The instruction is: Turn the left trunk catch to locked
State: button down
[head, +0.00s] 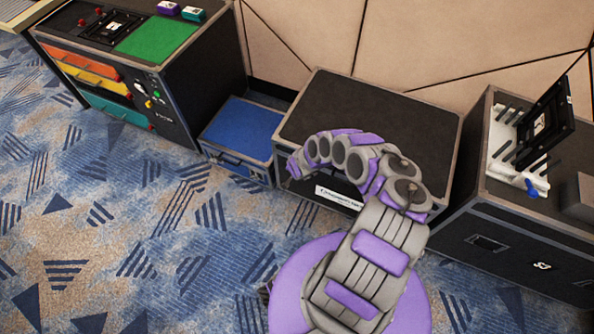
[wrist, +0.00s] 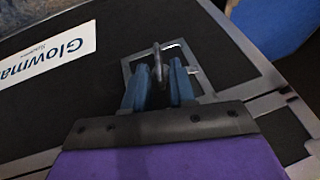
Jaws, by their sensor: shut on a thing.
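The black trunk (head: 375,105) with grey edges stands in the middle of the head view. Its front face carries a white label (wrist: 50,55) with blue letters. The left trunk catch (wrist: 157,62) is a grey metal plate with a ring-like turn handle standing out from it. My gripper (wrist: 160,80) has its two blue fingers shut on the catch's handle, whose upper end shows between and beyond the fingertips. In the head view my arm curls down to the trunk's front left, and the catch is not visible there. The lock state of the catch cannot be read.
A blue-topped case (head: 243,127) stands low to the left of the trunk. Further left is a cabinet with coloured drawers (head: 88,75) and a green top panel. A black case (head: 500,225) with a rack on top stands at right. Patterned carpet (head: 130,240) is free in front.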

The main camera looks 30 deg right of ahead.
dwell(0.3)
jog(key=c, duration=1.3)
grip_release()
jog(key=shift+o, duration=0.2)
jog(key=p+v, duration=1.3)
jog(key=v, duration=0.4)
jog(key=shift+s+d+p, duration=0.25)
jog(key=shift+d+p, duration=0.05)
jog(key=shift+c, duration=0.3)
